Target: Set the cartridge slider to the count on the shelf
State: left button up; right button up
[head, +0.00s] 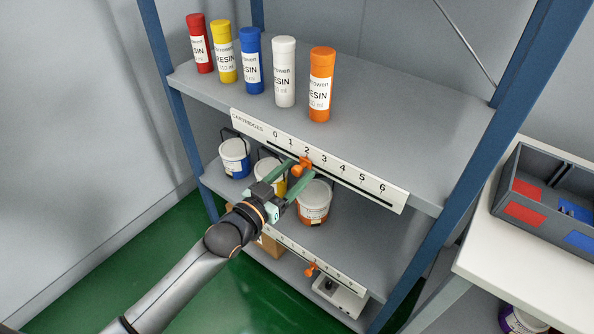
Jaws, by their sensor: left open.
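The cartridge slider (303,166) is an orange knob on the white CARTRIDGES scale (350,178), fixed to the front edge of the upper shelf. The scale is numbered 0 to 6, and the knob sits at about the 2 mark. Several resin cartridges stand upright in a row on that shelf: red (199,44), yellow (223,52), blue (251,62), white (284,73) and orange (321,85). My left gripper (302,172) is open, its green fingers on either side of the knob. Whether they touch it I cannot tell. My right gripper is not in view.
Several pots, including a white-and-blue one (234,158) and an orange one (314,203), stand on the shelf below. A lower scale has its own orange knob (311,269). A blue rack post (460,170) and a white table with a grey bin (515,171) are at right.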

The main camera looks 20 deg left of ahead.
pick_arm(q)
jog(key=shift+w+d, duration=0.2)
jog(key=shift+w, duration=0.35)
grip_shut()
dwell(1.1)
